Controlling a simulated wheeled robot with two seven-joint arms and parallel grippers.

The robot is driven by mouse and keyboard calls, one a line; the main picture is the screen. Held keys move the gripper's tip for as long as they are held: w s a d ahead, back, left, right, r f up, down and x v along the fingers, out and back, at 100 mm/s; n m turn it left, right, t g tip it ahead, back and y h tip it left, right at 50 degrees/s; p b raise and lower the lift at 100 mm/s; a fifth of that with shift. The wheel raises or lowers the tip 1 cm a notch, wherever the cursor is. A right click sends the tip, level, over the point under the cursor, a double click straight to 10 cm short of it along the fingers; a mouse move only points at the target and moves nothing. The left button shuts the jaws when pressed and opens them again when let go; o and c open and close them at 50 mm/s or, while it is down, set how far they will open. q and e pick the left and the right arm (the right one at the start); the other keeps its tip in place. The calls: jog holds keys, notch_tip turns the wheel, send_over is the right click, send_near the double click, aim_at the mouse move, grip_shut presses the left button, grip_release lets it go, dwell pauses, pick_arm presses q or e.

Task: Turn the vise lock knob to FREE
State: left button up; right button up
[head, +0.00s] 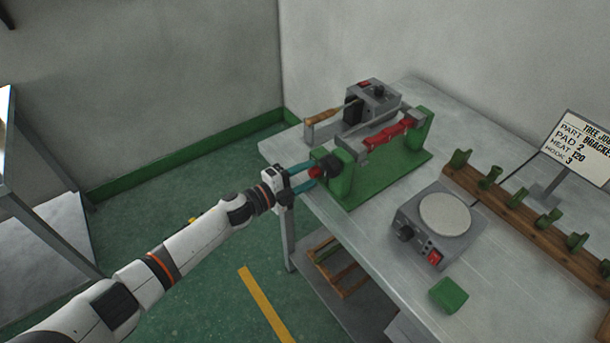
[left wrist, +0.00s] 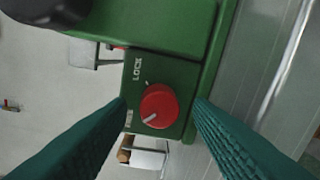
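The green vise (head: 341,180) stands at the table's near left corner, with a red part (head: 390,136) between its ends. Its red lock knob (head: 315,172) faces my left gripper (head: 312,175). In the left wrist view the knob (left wrist: 160,104) sits on the green vise face (left wrist: 160,68). Its white pointer line aims to the lower left, away from the LOCK label (left wrist: 138,68). Another label left of the knob is mostly hidden by a finger. My left gripper's teal fingers are open, one on each side of the knob, with gaps showing. My right gripper is not seen.
A grey box (head: 378,98) with a wooden-handled tool (head: 324,116) stands behind the vise. A round-topped heater (head: 440,217), a green block (head: 448,295), a wooden rack (head: 520,215) and a sign (head: 580,148) are to the right.

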pick_arm(q)
jog(key=b+v, duration=0.1)
jog(key=v, duration=1.1)
dwell(0.4)
